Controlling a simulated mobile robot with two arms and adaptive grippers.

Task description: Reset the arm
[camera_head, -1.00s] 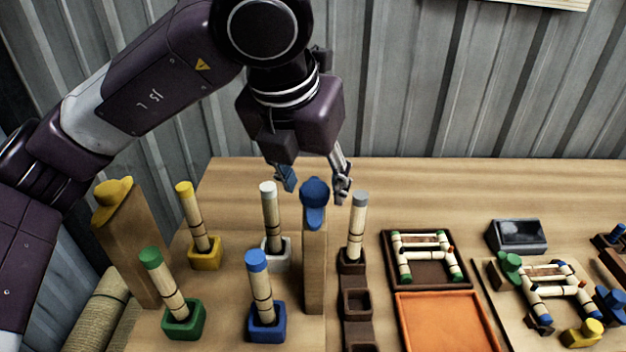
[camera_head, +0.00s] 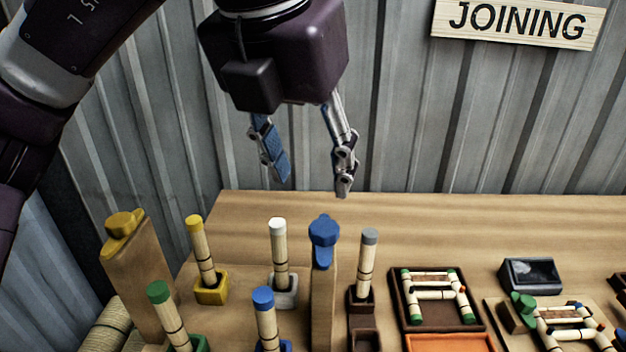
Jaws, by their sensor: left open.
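My left gripper (camera_head: 308,186) hangs from the upper left, its two fingers apart and pointing down with nothing between them. It is in the air above the back of the wooden table (camera_head: 440,215). Below it stand a wooden post with a blue top (camera_head: 324,232), a white-capped rattan piece (camera_head: 279,252) in a white holder and a grey-capped piece (camera_head: 368,262) in a dark holder. The gripper appears clear of them. My right gripper is out of view.
A yellow-capped piece (camera_head: 201,248), a green-capped piece (camera_head: 166,310), a blue-capped piece (camera_head: 266,315) and a yellow-topped post (camera_head: 140,275) stand at left. A dark tray (camera_head: 398,298) holds a rattan frame; an orange tray (camera_head: 450,343) is in front. A JOINING sign (camera_head: 516,22) hangs behind.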

